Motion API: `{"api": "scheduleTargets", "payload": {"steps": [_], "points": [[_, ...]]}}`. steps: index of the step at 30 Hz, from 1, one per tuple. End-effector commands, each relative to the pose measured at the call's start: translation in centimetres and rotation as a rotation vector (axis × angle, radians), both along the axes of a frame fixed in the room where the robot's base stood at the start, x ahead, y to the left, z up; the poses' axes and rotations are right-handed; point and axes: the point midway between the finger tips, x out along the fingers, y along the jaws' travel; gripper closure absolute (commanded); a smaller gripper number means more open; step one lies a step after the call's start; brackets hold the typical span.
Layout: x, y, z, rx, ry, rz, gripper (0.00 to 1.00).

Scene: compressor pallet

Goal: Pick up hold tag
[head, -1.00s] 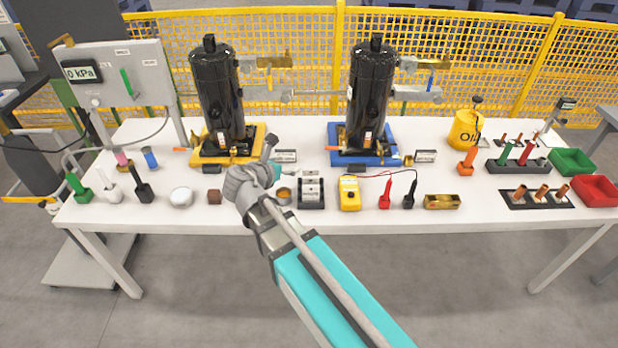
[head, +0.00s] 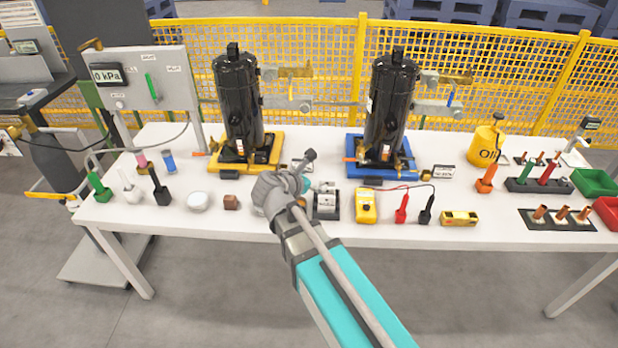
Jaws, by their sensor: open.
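My gripper (head: 308,158) is at the far end of my grey and teal arm, above the front middle of the table. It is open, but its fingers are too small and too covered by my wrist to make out. No thing shows in it. The print is too small to tell which one is the hold tag.
Two black compressors (head: 239,100) (head: 391,105) stand behind my gripper on yellow and blue bases. A yellow meter (head: 366,206) with red and black probes is right of the tag stand. My wrist hides nearby table.

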Motion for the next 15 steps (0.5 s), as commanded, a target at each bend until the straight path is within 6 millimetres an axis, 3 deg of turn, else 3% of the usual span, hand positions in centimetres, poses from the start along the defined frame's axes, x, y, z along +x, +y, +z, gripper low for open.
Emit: {"api": "scheduleTargets", "payload": {"steps": [9, 15], "points": [[-2.5, -8.0, -4.3, 0.485, -0.064, -0.475, 0.00], [-5.1, -12.2, -6.8, 0.786, -0.128, -0.864, 0.00]]}}
